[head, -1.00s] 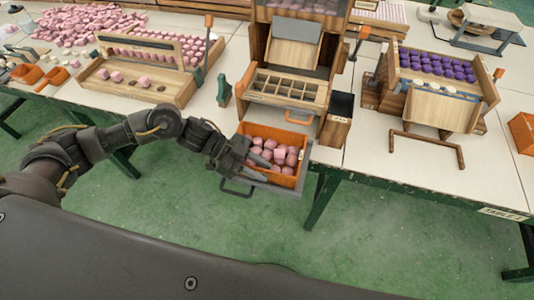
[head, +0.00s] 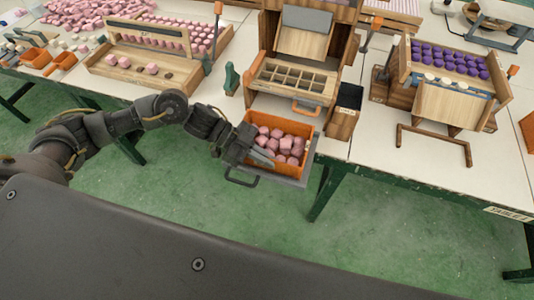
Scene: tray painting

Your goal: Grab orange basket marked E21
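An orange basket (head: 303,128) full of pink pieces sits on a grey pull-out tray (head: 297,182) at the table's front edge, below a wooden machine. No E21 mark is legible on it. My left gripper (head: 262,160) is at the basket's near left side, with its fingers by the rim and the pink pieces. I cannot tell whether the fingers are closed on the basket wall. My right gripper is not in view.
The wooden machine (head: 290,82) with a slotted tray stands just behind the basket. A black-topped wooden box (head: 343,112) is to its right. Another rack with purple pieces (head: 450,62) stands further right. Green floor (head: 400,230) is open in front of the table.

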